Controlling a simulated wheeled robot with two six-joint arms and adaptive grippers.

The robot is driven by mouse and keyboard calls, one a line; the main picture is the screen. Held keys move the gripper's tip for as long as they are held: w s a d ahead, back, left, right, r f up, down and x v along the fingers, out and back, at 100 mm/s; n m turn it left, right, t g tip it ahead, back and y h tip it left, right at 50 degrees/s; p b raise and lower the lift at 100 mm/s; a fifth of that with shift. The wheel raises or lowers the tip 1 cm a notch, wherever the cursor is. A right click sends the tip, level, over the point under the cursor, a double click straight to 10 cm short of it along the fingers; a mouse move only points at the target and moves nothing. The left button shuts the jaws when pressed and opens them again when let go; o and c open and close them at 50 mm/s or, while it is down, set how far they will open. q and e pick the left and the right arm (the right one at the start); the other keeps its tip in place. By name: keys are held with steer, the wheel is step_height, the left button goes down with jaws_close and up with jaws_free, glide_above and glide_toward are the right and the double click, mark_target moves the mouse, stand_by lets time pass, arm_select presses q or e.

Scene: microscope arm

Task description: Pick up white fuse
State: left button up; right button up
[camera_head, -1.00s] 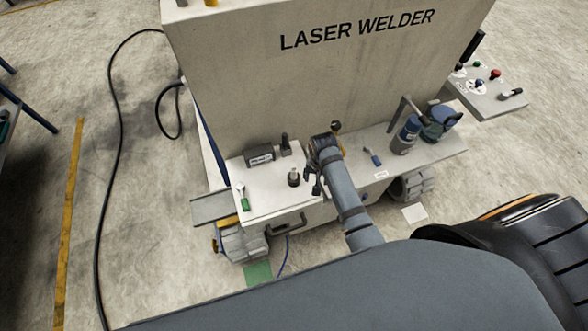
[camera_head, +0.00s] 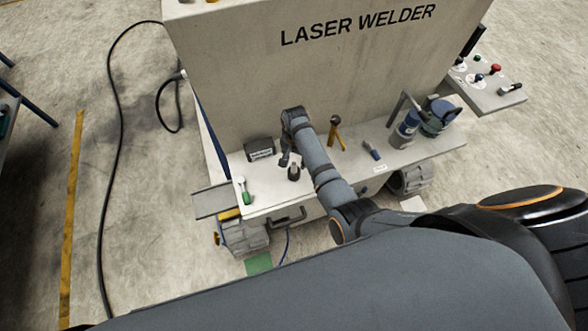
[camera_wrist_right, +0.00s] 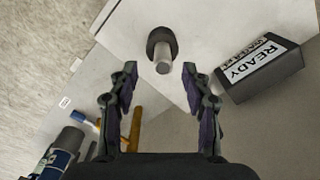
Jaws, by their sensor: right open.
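The likely white fuse (camera_head: 294,171) is a small pale cylinder in a dark round base, upright on the white bench top (camera_head: 268,197). In the right wrist view the pale fuse (camera_wrist_right: 163,66) juts from its dark base toward the camera, slightly ahead of and between the fingertips. My right gripper (camera_head: 289,160) is just behind and left of the fuse in the head view. In the wrist view my right gripper (camera_wrist_right: 159,80) is open, with one finger on each side and nothing held. My left gripper is not in view.
A dark box reading "READY" (camera_wrist_right: 260,70) stands close by the right finger. A hammer (camera_head: 334,133), a blue-handled tool (camera_head: 372,149) and a blue can (camera_head: 404,132) are to the right. The welder wall (camera_head: 250,90) rises behind.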

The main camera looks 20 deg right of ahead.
mark_target(294, 163)
steer(key=shift+f, duration=0.25)
step_height(294, 163, down, 5)
steer(key=b, duration=0.4)
steer(key=shift+w+a+b, duration=0.1)
steer(key=shift+a+b, duration=0.05)
steer(key=shift+b, duration=0.15)
steer(key=shift+r, duration=0.15)
jaws_close()
